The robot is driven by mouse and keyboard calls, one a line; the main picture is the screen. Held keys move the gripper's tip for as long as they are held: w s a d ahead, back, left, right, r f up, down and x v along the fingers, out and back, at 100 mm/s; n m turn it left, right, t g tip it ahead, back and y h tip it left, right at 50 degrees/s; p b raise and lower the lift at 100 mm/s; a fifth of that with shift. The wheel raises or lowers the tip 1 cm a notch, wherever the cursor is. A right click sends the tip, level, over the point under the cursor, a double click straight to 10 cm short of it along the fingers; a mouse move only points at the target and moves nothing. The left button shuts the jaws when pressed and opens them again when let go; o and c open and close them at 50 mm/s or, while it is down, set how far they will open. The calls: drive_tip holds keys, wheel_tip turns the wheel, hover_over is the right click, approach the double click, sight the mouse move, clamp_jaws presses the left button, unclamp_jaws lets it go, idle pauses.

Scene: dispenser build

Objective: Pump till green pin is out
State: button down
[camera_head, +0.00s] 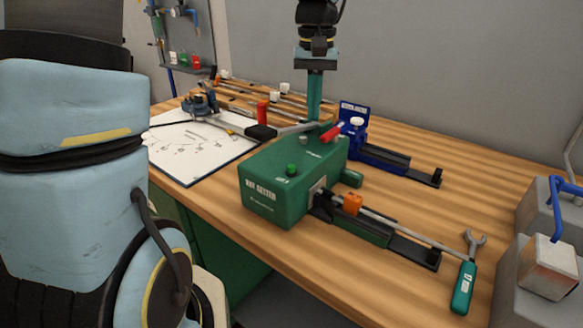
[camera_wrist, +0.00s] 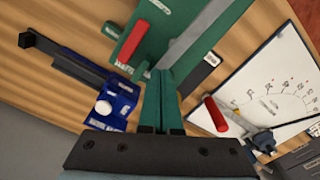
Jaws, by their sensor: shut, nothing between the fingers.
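A green dispenser box (camera_head: 268,190) with white lettering stands on the wooden table; part of it shows at the top of the wrist view (camera_wrist: 118,28). A bright green round knob (camera_head: 291,169) sits on its top. Which part is the green pin I cannot tell. A red handle (camera_head: 332,132) is at the box's back right corner and also shows in the wrist view (camera_wrist: 133,40). My gripper (camera_head: 314,118) points down behind the box, near the red handle, with its green fingers together and empty. They also show in the wrist view (camera_wrist: 162,76). I cannot tell whether they touch anything.
A blue device (camera_head: 375,155) with a white knob stands behind the box. A rail with an orange block (camera_head: 352,203) runs right from the box. A green-handled wrench (camera_head: 464,286) lies at the right. A white sheet (camera_head: 190,150) and a red cylinder (camera_head: 263,112) are at the left.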

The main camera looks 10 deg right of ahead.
wheel_tip(320, 180, up, 7)
drive_tip(key=p, duration=0.5)
drive_tip(key=shift+p, duration=0.3)
drive_tip(key=shift+s+f, duration=0.1)
